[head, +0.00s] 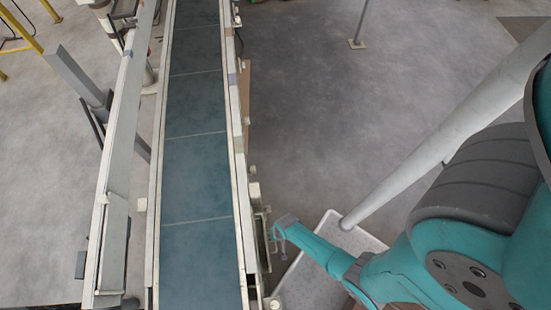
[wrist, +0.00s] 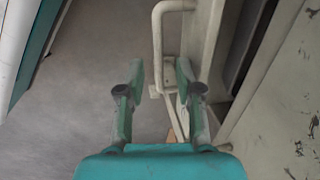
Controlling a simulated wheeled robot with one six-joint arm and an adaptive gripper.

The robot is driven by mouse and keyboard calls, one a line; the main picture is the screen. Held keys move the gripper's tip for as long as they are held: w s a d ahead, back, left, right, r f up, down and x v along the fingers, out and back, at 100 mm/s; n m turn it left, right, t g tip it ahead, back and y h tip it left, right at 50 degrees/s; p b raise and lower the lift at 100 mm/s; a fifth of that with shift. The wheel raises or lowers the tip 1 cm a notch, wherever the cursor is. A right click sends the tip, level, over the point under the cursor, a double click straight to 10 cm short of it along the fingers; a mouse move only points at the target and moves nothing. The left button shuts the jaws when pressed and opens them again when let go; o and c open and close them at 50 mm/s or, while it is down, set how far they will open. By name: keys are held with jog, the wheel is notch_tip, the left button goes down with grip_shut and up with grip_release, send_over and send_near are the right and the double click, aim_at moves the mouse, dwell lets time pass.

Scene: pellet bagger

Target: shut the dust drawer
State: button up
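In the wrist view my gripper (wrist: 160,72) is open, its two fingers apart with nothing held. A bent off-white bar handle (wrist: 157,42) stands out just beyond the fingertips, and its lower end appears between them in the picture. I cannot tell whether a finger touches it. The handle joins an off-white front or frame (wrist: 201,45). A dark gap shows to the right of that. This may be the dust drawer, but I cannot tell how far out it stands. In the head view my gripper (head: 281,230) is beside the conveyor's right side, where the handle is too small to make out.
A conveyor with a dark green belt (head: 195,165) runs away from me. A scuffed off-white panel (wrist: 285,120) is close on the right in the wrist view. A grey post (head: 77,75) stands left of the conveyor. The grey floor (head: 330,110) to its right is mostly clear.

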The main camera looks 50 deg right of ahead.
aim_at(262, 242)
jog(key=shift+f, duration=0.45)
grip_shut()
jog(key=shift+w+a, duration=0.2)
jog(key=shift+w, duration=0.05)
jog(key=shift+w+a, duration=1.65)
grip_release()
jog(key=shift+a, duration=0.15)
